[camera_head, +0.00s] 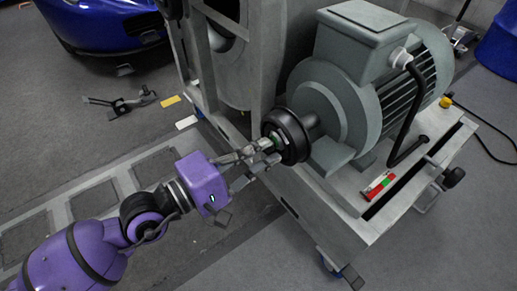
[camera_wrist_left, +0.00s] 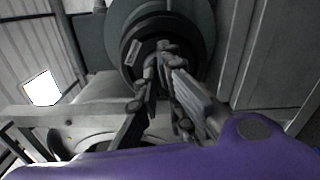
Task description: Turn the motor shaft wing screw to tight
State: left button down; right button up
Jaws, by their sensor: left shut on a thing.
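The grey motor (camera_head: 350,80) stands on the cart, with a black round hub (camera_head: 293,133) on its shaft end. The motor shaft wing screw (camera_head: 277,141) is at the middle of the hub's face, with a little green showing; most of it is hidden by the fingers. My left gripper (camera_head: 267,151) reaches in from the left and is shut on the wing screw. In the left wrist view the fingers (camera_wrist_left: 164,62) meet in front of the dark hub (camera_wrist_left: 130,45), and the screw itself is hard to make out. My right gripper is in neither view.
A grey upright frame (camera_head: 262,60) stands close beside the hub. A blue car (camera_head: 100,25) is at the back left.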

pick_arm(q)
jog(key=shift+m, duration=1)
jog(key=c, duration=1.9)
grip_release()
jog(key=v, duration=1.2)
